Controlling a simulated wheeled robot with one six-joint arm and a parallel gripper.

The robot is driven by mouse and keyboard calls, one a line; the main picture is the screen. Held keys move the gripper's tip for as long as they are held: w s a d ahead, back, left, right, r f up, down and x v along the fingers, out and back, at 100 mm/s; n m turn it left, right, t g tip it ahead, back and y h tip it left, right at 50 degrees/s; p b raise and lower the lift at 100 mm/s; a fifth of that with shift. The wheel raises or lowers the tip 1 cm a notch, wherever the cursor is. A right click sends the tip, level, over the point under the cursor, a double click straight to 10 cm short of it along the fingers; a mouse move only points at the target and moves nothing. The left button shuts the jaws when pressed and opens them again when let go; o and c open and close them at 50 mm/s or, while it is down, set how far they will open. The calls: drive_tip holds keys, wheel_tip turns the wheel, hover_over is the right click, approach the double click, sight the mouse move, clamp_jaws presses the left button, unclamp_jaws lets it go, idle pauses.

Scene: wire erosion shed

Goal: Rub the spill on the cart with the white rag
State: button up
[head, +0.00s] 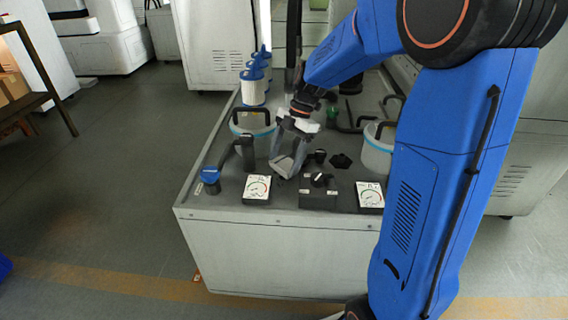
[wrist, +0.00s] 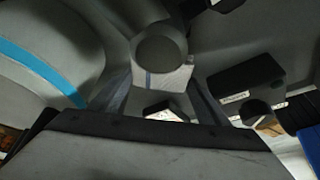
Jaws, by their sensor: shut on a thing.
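The cart (head: 262,235) is a pale cabinet with a dark grey top crowded with things. My gripper (head: 284,168) is low over the front middle of this top, fingers pointing down. In the wrist view its fingers (wrist: 160,92) close on a small whitish piece with a blue stripe, which looks like the white rag (wrist: 172,79). The rag is hard to make out in the head view. A flat dark patch (head: 341,161) lies right of the gripper; I cannot tell whether it is the spill. No other spill shows clearly, and the gripper hides part of the top.
Two dial gauges (head: 257,189) (head: 370,195) and a black block (head: 318,192) stand along the front edge. A blue-capped item (head: 210,178) is at the left corner. Clear tubs with blue bands (head: 252,123) (head: 378,150) flank the gripper. Blue-and-white canisters (head: 252,88) stand behind.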

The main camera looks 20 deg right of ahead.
drive_tip(key=shift+w+d+r, duration=0.1)
drive_tip(key=shift+w+d, duration=0.2)
drive_tip(key=shift+w, duration=0.55)
drive_tip(key=shift+r, duration=0.1)
drive_tip(key=shift+w+r, duration=0.1)
drive_tip(key=shift+r, duration=2.8)
drive_tip(key=shift+c, duration=0.2)
drive_tip(key=shift+r, duration=0.15)
wheel_tip(320, 180, up, 3)
drive_tip(key=shift+f, duration=0.15)
drive_tip(key=shift+f, duration=0.1)
